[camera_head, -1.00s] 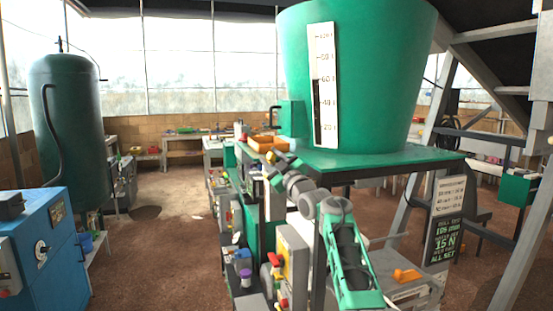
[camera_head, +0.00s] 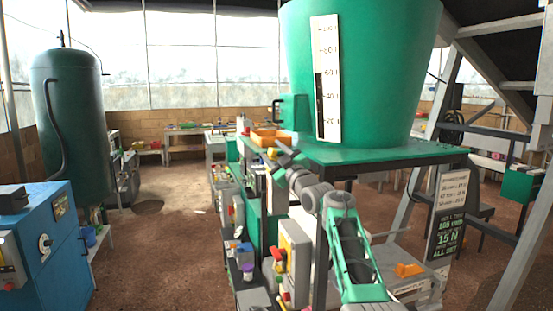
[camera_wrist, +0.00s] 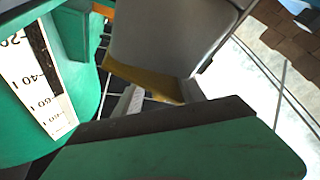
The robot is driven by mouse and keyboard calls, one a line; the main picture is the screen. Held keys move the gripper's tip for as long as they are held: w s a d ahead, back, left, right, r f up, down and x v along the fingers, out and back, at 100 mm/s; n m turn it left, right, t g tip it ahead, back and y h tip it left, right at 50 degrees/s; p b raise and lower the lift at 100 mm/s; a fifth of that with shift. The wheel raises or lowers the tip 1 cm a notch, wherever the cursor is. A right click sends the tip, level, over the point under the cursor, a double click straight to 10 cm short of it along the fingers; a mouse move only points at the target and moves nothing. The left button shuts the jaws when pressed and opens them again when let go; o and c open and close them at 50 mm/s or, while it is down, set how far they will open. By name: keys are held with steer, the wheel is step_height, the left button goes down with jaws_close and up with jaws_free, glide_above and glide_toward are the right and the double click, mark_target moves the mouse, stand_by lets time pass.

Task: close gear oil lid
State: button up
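I cannot pick out the gear oil lid with certainty in either view. My gripper (camera_head: 282,148) is small in the head view, at the end of my arm, beside the left edge of the green tank's stand. The large green tank (camera_head: 375,70) has a white gauge strip (camera_head: 332,25) with a dark level bar. In the wrist view the tank (camera_wrist: 20,125) is at the left. A grey panel with a yellow lower edge (camera_wrist: 165,40) fills the upper middle; I cannot tell what it belongs to. The finger gap cannot be made out.
The green stand top (camera_head: 400,153) lies just right of my arm. An orange tray (camera_head: 268,137) is behind my gripper. Control boxes line the bench below. A blue cabinet (camera_head: 40,235) and a dark green cylinder (camera_head: 70,120) stand left. Brown floor between is open.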

steer(key=b+v, duration=0.5)
steer(key=v, duration=0.2)
steer(key=shift+s+f, duration=0.2)
steer(key=shift+s, duration=0.05)
steer(key=shift+d, duration=0.1)
steer(key=s+d+f+m+g+h, duration=0.2)
steer(key=s+f+m+g+h, duration=0.1)
steer(key=s+f, duration=1)
steer(key=s+d+f+m+g+h, duration=0.2)
steer(key=s+f+m+g, duration=0.3)
steer(key=s+f, duration=0.9)
steer(key=s+d+f+m+g+h, duration=0.2)
steer(key=s+f+m+g+h, duration=0.2)
steer(key=s+f+g, duration=0.4)
steer(key=s+f, duration=0.6)
steer(key=s, duration=0.6)
steer(key=shift+s+d+m+h, duration=0.3)
steer(key=shift+d+h, duration=0.1)
